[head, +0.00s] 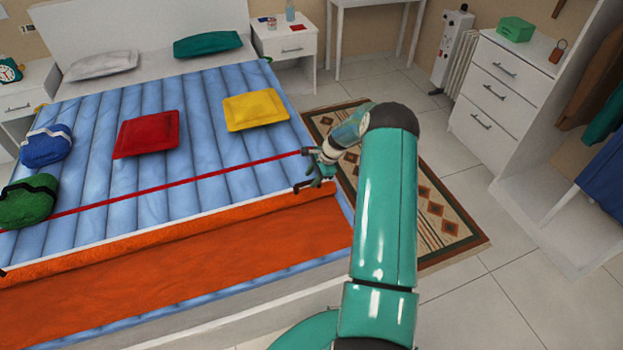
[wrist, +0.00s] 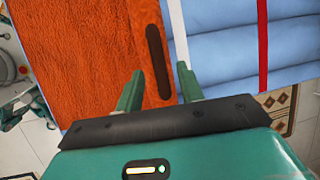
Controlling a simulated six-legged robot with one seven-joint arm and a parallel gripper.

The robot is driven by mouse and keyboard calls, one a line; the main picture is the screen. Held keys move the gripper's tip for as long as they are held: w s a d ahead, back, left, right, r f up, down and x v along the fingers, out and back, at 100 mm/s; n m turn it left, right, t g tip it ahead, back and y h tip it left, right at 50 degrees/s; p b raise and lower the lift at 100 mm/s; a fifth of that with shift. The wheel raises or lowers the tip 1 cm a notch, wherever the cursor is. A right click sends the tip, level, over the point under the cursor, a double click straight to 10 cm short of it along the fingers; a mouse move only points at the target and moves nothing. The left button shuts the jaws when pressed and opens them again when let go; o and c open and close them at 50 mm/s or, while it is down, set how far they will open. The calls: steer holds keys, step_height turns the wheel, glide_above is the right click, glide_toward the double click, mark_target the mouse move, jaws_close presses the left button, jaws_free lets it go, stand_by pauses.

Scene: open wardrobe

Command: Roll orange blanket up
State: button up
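The orange blanket (head: 180,265) lies across the foot of the bed, with a raised band along its far edge. The wrist view shows the blanket (wrist: 85,60) at the left, with a dark elongated bar (wrist: 158,62) on its end. My gripper (head: 312,168) is at the right side of the bed, near the far right corner of the blanket. In the wrist view my gripper (wrist: 161,88) is open, its fingers on either side of the dark bar's lower end. I cannot tell whether they touch the blanket.
A red line (head: 150,188) crosses the blue mattress (head: 190,100) beyond the blanket. Red (head: 148,134) and yellow (head: 255,110) cushions and blue (head: 46,145) and green (head: 28,200) bags lie on the mattress. A patterned rug (head: 440,215) covers floor at the right.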

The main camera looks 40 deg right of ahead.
steer(key=shift+w+a+f, duration=0.2)
steer(key=shift+f, duration=0.35)
jaws_close()
steer(key=s+a, duration=0.2)
steer(key=s, duration=0.7)
steer(key=s+a, duration=0.2)
steer(key=s, duration=0.7)
steer(key=shift+s+a, duration=0.3)
steer(key=shift+a, duration=0.05)
steer(key=shift+s, duration=0.1)
